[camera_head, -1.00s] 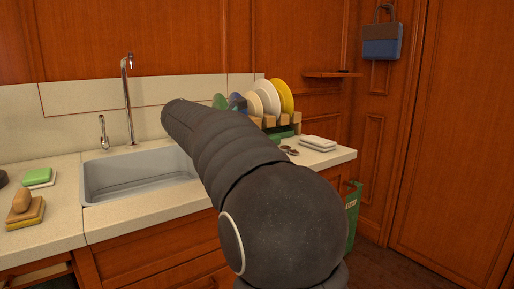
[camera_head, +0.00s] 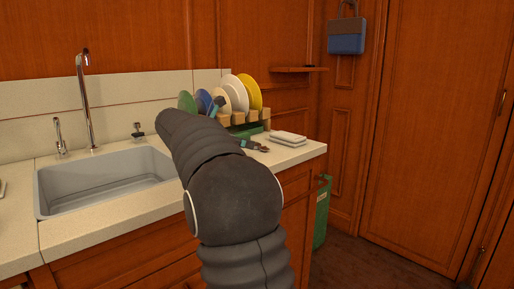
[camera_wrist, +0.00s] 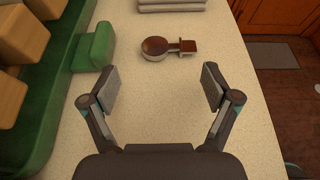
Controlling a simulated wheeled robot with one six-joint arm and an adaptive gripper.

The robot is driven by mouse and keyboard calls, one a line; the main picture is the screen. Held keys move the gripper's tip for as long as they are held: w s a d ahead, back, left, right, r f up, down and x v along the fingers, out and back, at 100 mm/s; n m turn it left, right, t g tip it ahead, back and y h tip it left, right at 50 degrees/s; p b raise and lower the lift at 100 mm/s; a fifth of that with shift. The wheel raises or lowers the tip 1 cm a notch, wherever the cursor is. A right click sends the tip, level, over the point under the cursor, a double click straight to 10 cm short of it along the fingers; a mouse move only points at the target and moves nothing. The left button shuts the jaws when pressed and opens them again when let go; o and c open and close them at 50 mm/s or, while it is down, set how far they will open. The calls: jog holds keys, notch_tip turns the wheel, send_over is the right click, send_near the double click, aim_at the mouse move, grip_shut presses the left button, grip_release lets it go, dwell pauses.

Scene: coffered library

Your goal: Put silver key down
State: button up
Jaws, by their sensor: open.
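The silver key (camera_wrist: 168,47), with a round head and a short stem, lies flat on the pale countertop in the wrist view. Its shiny surface reflects brown. My gripper (camera_wrist: 160,87) is open and empty, its two fingers spread wide above the counter. The key lies ahead of the fingertips, apart from them and roughly centred between them. In the head view my arm hides much of the gripper, and the key is too small to make out clearly beside it.
A green dish rack (camera_wrist: 95,47) with wooden blocks stands close left of my gripper. A white stacked item (camera_head: 288,138) lies beyond the key. The counter's edge drops to the floor on the right. The sink (camera_head: 105,185) is at left; a green bin (camera_head: 321,212) stands below.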

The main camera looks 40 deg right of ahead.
jog(key=x, duration=0.5)
jog(key=shift+s+d, duration=0.1)
jog(key=c, duration=1.2)
jog(key=shift+c, duration=0.2)
jog(key=shift+r, duration=0.5)
jog(key=r, duration=0.2)
jog(key=s+d+r, duration=0.1)
jog(key=r, duration=0.1)
jog(key=s+d+r, duration=0.6)
jog(key=s+d, duration=0.1)
jog(key=shift+d, duration=0.3)
